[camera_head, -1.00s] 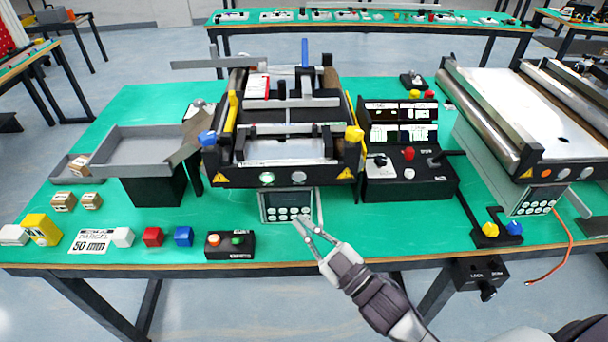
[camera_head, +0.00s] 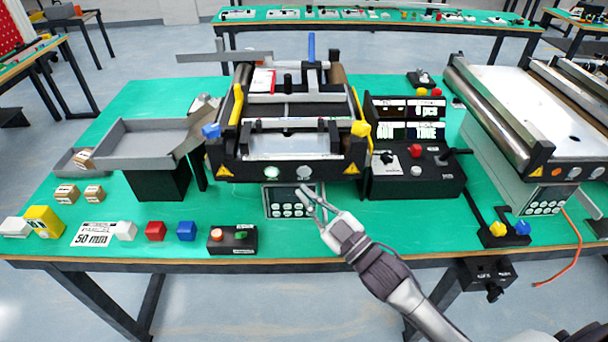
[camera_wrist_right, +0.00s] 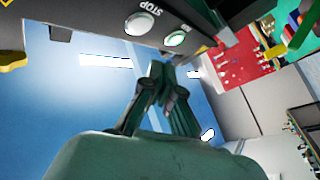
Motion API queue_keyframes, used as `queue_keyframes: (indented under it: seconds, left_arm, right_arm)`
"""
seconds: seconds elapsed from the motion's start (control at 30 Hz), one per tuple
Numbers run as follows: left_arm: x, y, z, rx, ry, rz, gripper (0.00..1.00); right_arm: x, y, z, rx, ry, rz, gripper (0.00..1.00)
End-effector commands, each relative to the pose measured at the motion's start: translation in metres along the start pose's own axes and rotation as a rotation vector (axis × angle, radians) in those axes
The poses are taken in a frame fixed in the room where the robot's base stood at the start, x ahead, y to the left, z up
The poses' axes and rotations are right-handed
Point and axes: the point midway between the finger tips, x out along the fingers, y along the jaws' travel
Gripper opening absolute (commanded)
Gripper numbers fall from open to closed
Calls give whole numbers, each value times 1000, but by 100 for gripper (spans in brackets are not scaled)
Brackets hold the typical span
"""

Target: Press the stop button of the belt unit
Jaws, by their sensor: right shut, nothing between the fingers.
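The belt unit (camera_head: 235,172) stands in the middle of the table. Two round buttons sit on its front face: a green-lit one (camera_head: 272,173) and a pale stop button (camera_head: 303,172) to its right. In the right wrist view the stop button (camera_wrist_right: 138,24) has an upside-down STOP label, and a green-lit button (camera_wrist_right: 176,39) is beside it. My right gripper (camera_head: 309,189) is shut and empty, with its fingertips in front of and a little below the stop button. In the right wrist view the fingertips (camera_wrist_right: 161,70) appear apart from both buttons. My left gripper is not in view.
A keypad panel (camera_head: 278,210) lies below the buttons, just left of my fingers. A black control box (camera_head: 425,184) with a red knob stands to the right. A small switch box (camera_head: 232,240) is at the table's front. Another conveyor (camera_head: 520,110) stands at the far right.

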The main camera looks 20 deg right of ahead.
Motion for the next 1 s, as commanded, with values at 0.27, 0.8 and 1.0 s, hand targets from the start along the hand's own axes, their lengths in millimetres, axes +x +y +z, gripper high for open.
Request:
queue_keyframes:
  seconds: [0.27, 0.8, 1.0]
  left_arm:
    - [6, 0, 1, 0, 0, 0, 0]
    - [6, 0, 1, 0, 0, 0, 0]
    - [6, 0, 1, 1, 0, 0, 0]
  right_arm:
    - [19, 14, 14, -1, 1, 0, 0]
    - [22, 16, 16, 1, 0, 0, 0]
    - [22, 16, 16, 1, 0, 0, 0]
